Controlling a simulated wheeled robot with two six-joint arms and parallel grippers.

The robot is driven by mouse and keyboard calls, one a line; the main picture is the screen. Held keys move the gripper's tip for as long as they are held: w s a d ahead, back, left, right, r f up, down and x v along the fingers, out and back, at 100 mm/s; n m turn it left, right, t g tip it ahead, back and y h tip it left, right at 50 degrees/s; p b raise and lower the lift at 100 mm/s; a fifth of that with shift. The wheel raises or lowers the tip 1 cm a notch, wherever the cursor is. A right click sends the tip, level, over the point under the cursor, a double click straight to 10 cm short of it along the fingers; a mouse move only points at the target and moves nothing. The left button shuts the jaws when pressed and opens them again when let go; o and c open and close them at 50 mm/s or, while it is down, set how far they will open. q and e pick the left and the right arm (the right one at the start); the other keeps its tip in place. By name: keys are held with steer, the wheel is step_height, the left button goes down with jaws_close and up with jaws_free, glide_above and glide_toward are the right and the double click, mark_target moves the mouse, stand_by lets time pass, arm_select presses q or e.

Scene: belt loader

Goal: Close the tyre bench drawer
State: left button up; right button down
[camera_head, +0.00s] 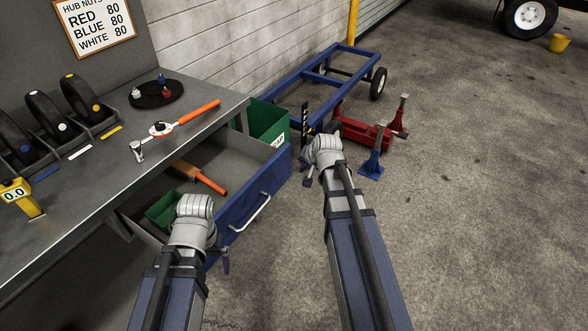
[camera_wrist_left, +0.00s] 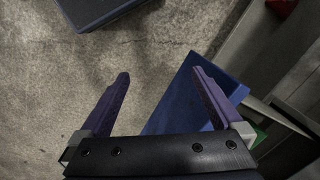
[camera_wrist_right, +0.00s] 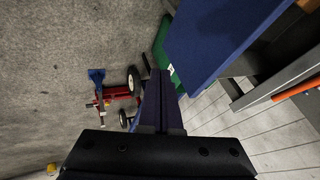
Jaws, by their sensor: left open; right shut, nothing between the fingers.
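The tyre bench drawer (camera_head: 262,188) stands pulled out from under the grey bench, with a blue front and a pale bar handle (camera_head: 250,214). Inside lie an orange-handled tool (camera_head: 205,181) and a green box (camera_head: 163,210). My left gripper (camera_head: 225,262) is at the near end of the drawer front, mostly hidden by my wrist. In the left wrist view its fingers (camera_wrist_left: 160,78) are open, one overlapping the blue drawer front (camera_wrist_left: 183,100); contact cannot be told. My right gripper (camera_wrist_right: 158,78) is shut and empty, beyond the far end of the drawer front.
The bench top (camera_head: 90,195) holds tyres, a torque wrench (camera_head: 185,118) and a dark round tray (camera_head: 155,94).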

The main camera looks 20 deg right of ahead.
mark_target(234, 138)
steer(key=w+f+b, duration=0.8)
steer(key=w, duration=0.2)
steer(key=shift+a+m, duration=0.15)
steer(key=shift+m, duration=0.25)
stand_by(0.4)
steer(key=w+a, duration=0.5)
steer(key=w, duration=0.2)
steer(key=w+a, duration=0.6)
steer(key=w, duration=0.1)
steer(key=w+a, duration=0.5)
steer(key=w, duration=0.2)
steer(key=shift+w+a, duration=0.15)
steer(key=shift+a, duration=0.1)
steer(key=shift+w+a+r, duration=0.15)
steer(key=shift+w+a, duration=0.2)
steer(key=shift+w, duration=0.1)
